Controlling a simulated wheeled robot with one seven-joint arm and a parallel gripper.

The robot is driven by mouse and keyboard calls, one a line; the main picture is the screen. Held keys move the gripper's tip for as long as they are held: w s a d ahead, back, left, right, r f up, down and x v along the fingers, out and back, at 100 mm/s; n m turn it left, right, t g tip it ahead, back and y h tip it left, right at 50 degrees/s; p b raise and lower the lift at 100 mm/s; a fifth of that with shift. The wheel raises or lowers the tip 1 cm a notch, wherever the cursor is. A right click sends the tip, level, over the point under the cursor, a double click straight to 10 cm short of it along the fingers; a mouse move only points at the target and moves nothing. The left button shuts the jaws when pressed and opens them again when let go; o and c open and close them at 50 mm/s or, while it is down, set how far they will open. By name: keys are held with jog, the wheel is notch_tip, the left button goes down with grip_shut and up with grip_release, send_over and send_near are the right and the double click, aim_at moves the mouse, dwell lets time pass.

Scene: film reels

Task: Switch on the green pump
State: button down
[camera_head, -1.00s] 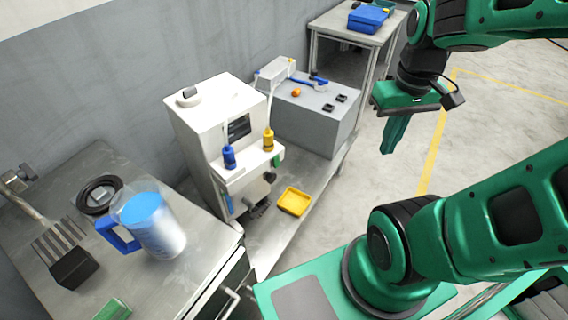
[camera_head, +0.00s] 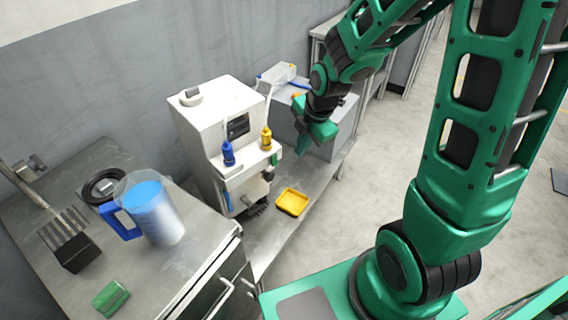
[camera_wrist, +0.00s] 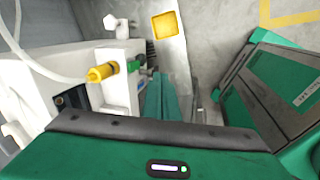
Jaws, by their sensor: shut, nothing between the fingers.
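A white machine (camera_head: 215,118) stands on a low metal bench. A blue bottle-shaped piece (camera_head: 228,153) and a yellow one (camera_head: 266,138) sit at its front. A small green part (camera_head: 274,158), which looks like the green pump, is below and right of the yellow one. In the wrist view the green part (camera_wrist: 136,65) is beside the yellow piece (camera_wrist: 103,72). My gripper (camera_head: 301,148) is shut and empty, right of the machine and apart from the green part. It also shows in the wrist view (camera_wrist: 160,82), pointing down past the green part. I cannot tell any switch state.
A yellow tray (camera_head: 292,202) lies on the bench (camera_head: 262,246) in front of the machine. A grey box (camera_head: 283,122) is behind my gripper. The left table (camera_head: 150,270) holds a blue-handled jug (camera_head: 158,220) and a green block (camera_head: 110,298). Floor at right is open.

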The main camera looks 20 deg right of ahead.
aim_at(275, 160)
jog(key=shift+w+a+f+n, duration=0.25)
jog(key=shift+a+f+n, duration=0.3)
jog(key=shift+a+n, duration=0.25)
jog(key=shift+d, duration=0.1)
jog(key=w+a+f, duration=0.2)
jog(key=w+f, duration=0.4)
jog(key=f, duration=0.4)
jog(key=shift+w+a, duration=0.25)
jog(key=shift+a, duration=0.05)
jog(key=shift+f, duration=0.1)
